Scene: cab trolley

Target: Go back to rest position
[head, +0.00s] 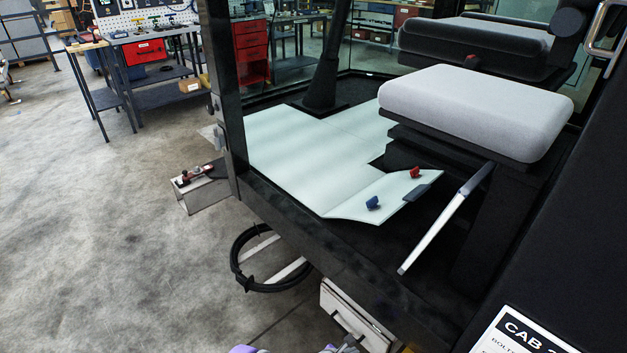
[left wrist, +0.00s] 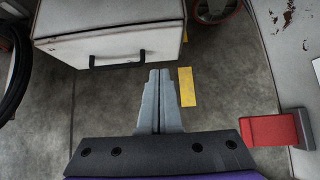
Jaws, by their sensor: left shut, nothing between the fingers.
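My left gripper (left wrist: 158,75) shows in the left wrist view with its two grey fingers pressed together and nothing between them. It points over the concrete floor, below a white box with a black handle (left wrist: 112,32). In the head view only a purple and grey bit of my arm shows at the bottom edge. My right gripper is in neither view.
The cab has a pale floor mat (head: 300,150) with a blue knob (head: 373,203) and a red knob (head: 415,172), and a grey seat (head: 475,105). A black hoop (head: 238,268) and white drawer (head: 352,318) sit below the sill. Open floor lies left.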

